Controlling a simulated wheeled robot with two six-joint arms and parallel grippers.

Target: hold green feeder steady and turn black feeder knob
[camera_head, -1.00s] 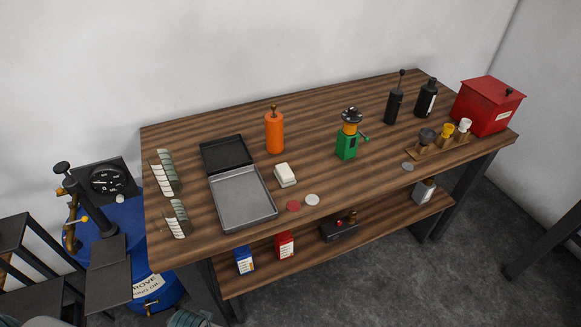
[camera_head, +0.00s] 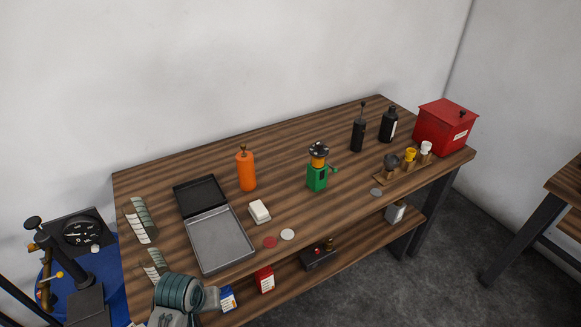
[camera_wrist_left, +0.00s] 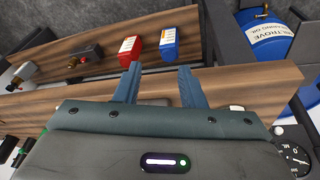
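The green feeder (camera_head: 317,178) stands upright in the middle of the wooden table. It has an orange-yellow collar, a black knob (camera_head: 319,149) on top and a small green side handle at its right. No gripper touches it. In the head view my left arm shows at the bottom left, near the table's front edge; its fingers are hard to make out there. In the left wrist view my left gripper (camera_wrist_left: 157,85) has two blue-grey fingers apart with nothing between them, in front of the table edge. My right gripper is not in view.
A black grinder (camera_head: 358,134), black bottle (camera_head: 388,126) and red box (camera_head: 445,127) stand right. The lower shelf holds a blue box (camera_head: 228,299) and red box (camera_head: 265,280).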

